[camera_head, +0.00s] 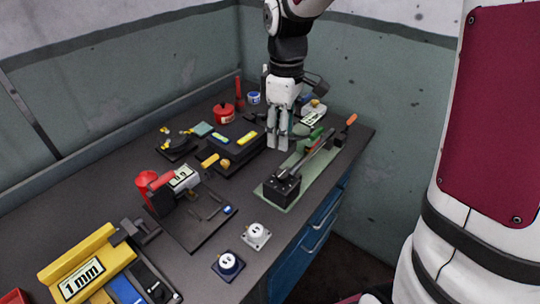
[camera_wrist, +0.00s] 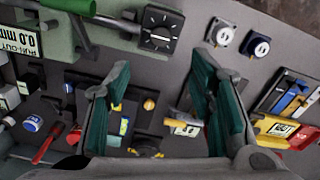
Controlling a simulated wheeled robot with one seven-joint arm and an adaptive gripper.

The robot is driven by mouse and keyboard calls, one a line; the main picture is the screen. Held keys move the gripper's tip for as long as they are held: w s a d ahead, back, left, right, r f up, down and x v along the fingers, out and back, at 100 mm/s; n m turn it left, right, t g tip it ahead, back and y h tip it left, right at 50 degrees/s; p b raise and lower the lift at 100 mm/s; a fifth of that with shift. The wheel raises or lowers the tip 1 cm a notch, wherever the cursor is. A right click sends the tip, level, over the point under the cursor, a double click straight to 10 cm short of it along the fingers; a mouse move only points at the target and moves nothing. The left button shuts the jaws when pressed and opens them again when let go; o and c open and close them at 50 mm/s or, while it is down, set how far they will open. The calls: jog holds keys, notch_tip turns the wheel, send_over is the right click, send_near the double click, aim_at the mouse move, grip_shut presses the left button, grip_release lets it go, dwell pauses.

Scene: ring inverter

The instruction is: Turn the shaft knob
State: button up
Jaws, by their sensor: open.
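A shaft fixture with a pale green base (camera_head: 300,185) lies along the right side of the bench. A black square block (camera_head: 282,188) stands at its near end, and a grey shaft runs back from it. In the wrist view this block has a dark round face with white marks, which I take for the shaft knob (camera_wrist: 160,28), at the top centre. My gripper (camera_head: 278,141) points down over the bench, near the fixture's far half. In the wrist view my gripper (camera_wrist: 158,85) has its green-padded fingers apart with nothing between them. The knob is beyond the fingers, not touched.
A black box with yellow strips (camera_head: 234,150) stands left of my gripper. Two round sockets, white (camera_head: 257,235) and blue (camera_head: 228,264), lie near the front edge. A yellow 1 mm gauge (camera_head: 80,278) is at near left.

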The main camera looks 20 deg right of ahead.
aim_at(282, 173)
notch_tip(282, 173, down, 13)
jog(key=shift+f, duration=0.1)
dwell(0.3)
jog(key=shift+s, duration=0.1)
jog(key=c, duration=1.2)
